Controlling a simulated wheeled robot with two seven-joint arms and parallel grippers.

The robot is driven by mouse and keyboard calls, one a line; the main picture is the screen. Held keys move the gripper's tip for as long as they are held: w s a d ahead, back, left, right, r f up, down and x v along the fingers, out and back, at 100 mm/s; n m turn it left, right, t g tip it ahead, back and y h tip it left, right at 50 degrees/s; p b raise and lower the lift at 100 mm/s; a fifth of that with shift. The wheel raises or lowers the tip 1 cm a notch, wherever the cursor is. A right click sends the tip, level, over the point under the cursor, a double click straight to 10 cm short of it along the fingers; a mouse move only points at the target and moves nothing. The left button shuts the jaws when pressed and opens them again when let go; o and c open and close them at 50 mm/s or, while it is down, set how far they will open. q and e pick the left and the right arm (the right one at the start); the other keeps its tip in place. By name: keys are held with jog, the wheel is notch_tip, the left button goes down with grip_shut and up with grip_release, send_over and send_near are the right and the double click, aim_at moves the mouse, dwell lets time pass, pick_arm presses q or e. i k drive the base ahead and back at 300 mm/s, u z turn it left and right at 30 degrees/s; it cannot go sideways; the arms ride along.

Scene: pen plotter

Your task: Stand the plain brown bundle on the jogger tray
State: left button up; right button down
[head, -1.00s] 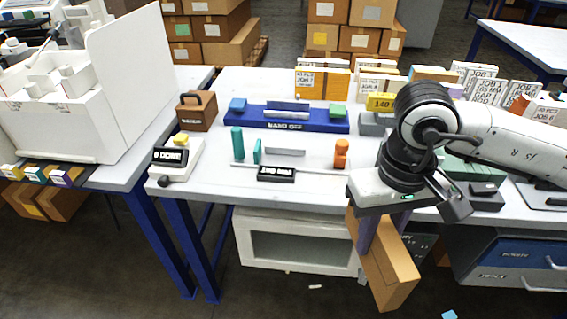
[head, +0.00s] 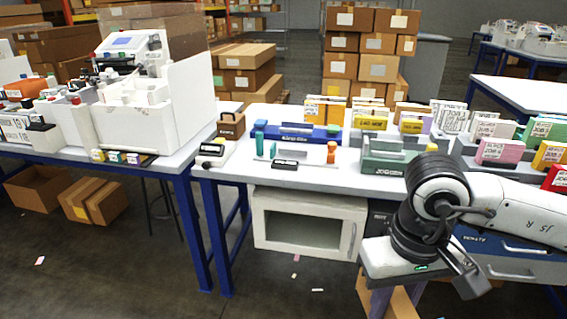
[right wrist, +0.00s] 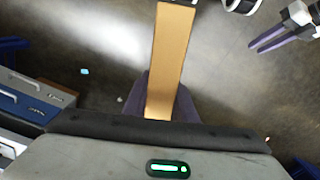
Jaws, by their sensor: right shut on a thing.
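The plain brown bundle (head: 400,304) hangs from my right gripper (head: 383,295), low at the bottom edge of the head view and partly cut off. In the right wrist view the bundle (right wrist: 170,60) is a long tan slab between the purple fingers of my right gripper (right wrist: 168,103), which are shut on it. The green jogger tray (head: 384,167), labelled JOGGER, stands on the table beyond and above my right wrist, apart from the bundle. My left gripper (right wrist: 268,38) shows at the upper right of the right wrist view, its purple fingers apart and empty.
Several coloured job bundles (head: 493,150) stand on racks right of the jogger. A blue banding station (head: 297,137) and a small fixture with teal and orange posts (head: 330,152) sit to its left. A white cabinet (head: 308,220) is below the table. Open floor lies in front.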

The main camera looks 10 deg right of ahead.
aim_at(396, 155)
jog(key=u, duration=0.65)
jog(key=i, duration=1.75)
jog(key=z, duration=0.8)
jog(key=i, duration=0.7)
